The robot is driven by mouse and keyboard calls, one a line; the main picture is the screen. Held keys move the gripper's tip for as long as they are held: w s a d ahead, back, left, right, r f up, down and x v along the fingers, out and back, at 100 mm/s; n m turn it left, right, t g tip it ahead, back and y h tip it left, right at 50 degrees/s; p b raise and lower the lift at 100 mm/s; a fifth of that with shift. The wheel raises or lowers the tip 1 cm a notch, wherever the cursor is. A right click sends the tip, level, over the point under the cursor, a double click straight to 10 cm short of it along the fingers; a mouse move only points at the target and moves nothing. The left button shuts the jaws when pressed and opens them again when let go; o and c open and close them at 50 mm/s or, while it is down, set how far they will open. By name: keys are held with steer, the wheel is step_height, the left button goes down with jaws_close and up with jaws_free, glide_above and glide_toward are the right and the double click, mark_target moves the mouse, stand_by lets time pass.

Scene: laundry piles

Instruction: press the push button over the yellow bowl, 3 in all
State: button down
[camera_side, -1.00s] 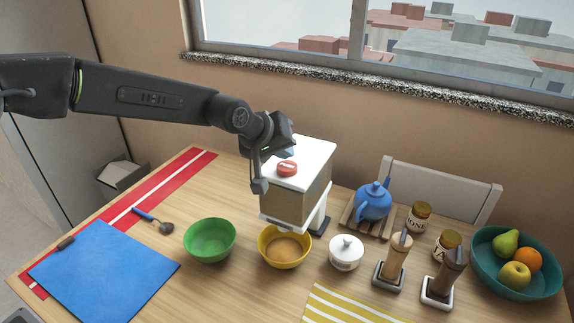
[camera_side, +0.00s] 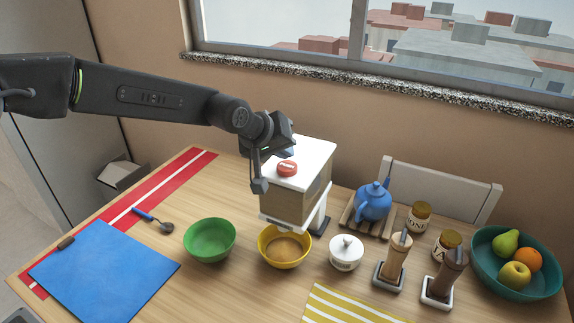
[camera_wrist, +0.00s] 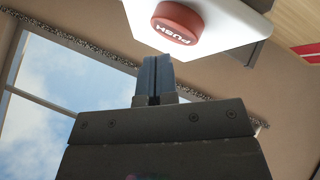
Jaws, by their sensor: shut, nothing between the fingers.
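The red push button (camera_side: 287,168) sits on the white top of a box-shaped dispenser (camera_side: 296,190) with a brownish body. Its PUSH lettering shows in the wrist view (camera_wrist: 178,22). The yellow bowl (camera_side: 262,255) stands on the table under the dispenser, with something tan in its bottom. My gripper (camera_side: 289,153) is just behind the button in the side view, partly hidden by my wrist. In the wrist view its blue fingertips (camera_wrist: 156,72) are together and empty, apart from the button. I cannot tell their exact height above the top.
A green bowl (camera_side: 209,240) stands left of the yellow bowl. A lidded white pot (camera_side: 346,252), two grinders, jars, a blue teapot (camera_side: 373,201) and a teal fruit bowl (camera_side: 520,292) stand to the right. A blue mat (camera_side: 104,270) and spoon lie left.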

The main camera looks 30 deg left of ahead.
mark_target(284, 165)
steer(key=shift+f, duration=0.2)
stand_by(0.6)
steer(key=shift+f, duration=0.25)
steer(key=shift+f, duration=0.85)
stand_by(1.0)
steer(key=shift+r, duration=1.25)
steer(key=shift+r, duration=2.5)
stand_by(0.3)
